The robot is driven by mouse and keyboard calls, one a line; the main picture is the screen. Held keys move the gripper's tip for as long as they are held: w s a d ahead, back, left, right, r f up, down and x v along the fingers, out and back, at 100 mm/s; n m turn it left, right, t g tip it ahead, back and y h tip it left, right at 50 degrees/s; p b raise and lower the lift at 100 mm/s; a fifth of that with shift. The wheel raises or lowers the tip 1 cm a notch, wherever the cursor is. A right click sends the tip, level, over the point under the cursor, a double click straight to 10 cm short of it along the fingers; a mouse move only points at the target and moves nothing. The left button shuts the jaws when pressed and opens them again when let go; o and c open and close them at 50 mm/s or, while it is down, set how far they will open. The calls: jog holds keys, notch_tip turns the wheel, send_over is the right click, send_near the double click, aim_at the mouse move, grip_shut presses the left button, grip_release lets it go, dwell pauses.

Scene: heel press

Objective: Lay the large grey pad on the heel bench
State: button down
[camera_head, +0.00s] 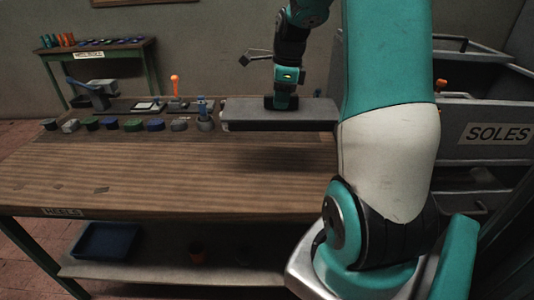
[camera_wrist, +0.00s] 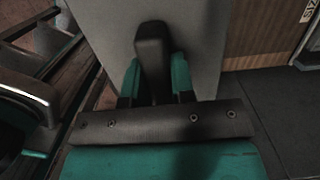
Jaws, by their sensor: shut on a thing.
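The large grey pad (camera_head: 245,112) is a flat slab at the back right of the heel bench in the head view. It also fills the upper middle of the wrist view (camera_wrist: 205,35). My gripper (camera_head: 281,100) is shut on the dark upright grip of the pad, with its teal fingers (camera_wrist: 153,75) on either side. The wooden heel bench (camera_head: 150,180) has a label on its front edge. A dark shadow lies on the bench in front of the pad. I cannot tell whether the pad touches the bench. My arm hides the pad's right end.
Several small green, blue and grey blocks (camera_head: 110,124) stand in a row at the back left, near a lever press (camera_head: 95,92) and an orange-topped tool (camera_head: 175,82). The bench's front is mostly clear. A grey cabinet marked SOLES (camera_head: 497,133) stands at right.

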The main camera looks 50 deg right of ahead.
notch_tip(320, 180, down, 17)
dwell(0.5)
jog(key=shift+f, duration=0.1)
jog(key=c, duration=1)
grip_release()
jog(key=shift+o, duration=0.2)
